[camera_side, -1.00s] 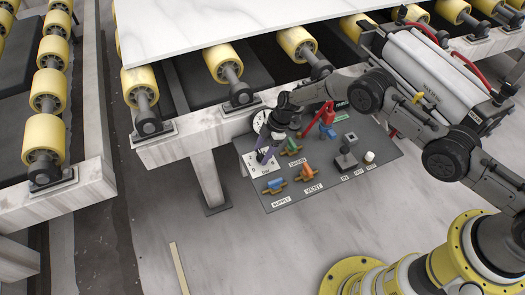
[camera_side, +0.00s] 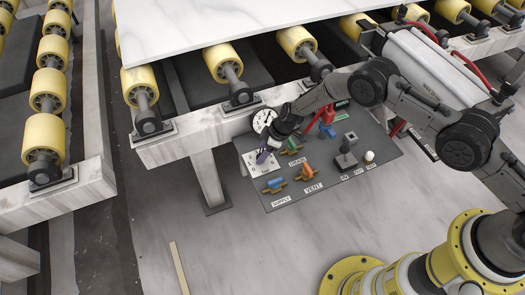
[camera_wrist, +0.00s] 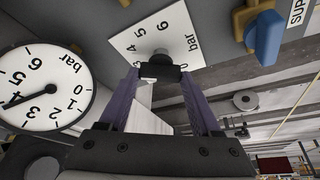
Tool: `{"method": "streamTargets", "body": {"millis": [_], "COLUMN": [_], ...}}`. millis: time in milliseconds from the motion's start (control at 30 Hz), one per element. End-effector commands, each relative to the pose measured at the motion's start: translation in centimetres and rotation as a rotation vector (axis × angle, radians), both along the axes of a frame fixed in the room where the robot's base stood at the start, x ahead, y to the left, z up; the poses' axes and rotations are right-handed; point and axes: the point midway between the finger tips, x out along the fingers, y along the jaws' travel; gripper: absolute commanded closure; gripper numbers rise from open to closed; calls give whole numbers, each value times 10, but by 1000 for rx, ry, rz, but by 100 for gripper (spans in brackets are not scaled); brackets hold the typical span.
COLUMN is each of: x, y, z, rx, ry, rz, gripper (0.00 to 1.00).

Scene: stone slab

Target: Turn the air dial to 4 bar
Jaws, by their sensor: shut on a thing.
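The air dial has a white scale plate (camera_side: 250,160) at the left of the grey panel; in the wrist view its plate (camera_wrist: 180,22) shows numbers and "bar". Its dark knob (camera_wrist: 160,69) sits between the two purple fingertips of my gripper (camera_wrist: 160,76), which is shut on it. In the side view my gripper (camera_side: 264,156) reaches down to the plate and hides the knob. The knob's pointer cannot be made out. A round white pressure gauge (camera_side: 263,120) stands behind; in the wrist view the needle of the gauge (camera_wrist: 60,82) lies close to the 4.
The roller conveyor with a stone slab (camera_side: 200,25) stands behind.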

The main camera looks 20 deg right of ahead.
Motion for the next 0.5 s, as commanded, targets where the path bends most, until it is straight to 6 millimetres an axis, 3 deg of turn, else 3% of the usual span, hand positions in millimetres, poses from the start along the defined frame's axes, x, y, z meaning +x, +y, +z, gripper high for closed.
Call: {"method": "streamTargets", "body": {"millis": [500], "x": [-1], "y": [0], "z": [0], "rx": [-1], "ry": [2], "rz": [-126], "gripper": [91]}}
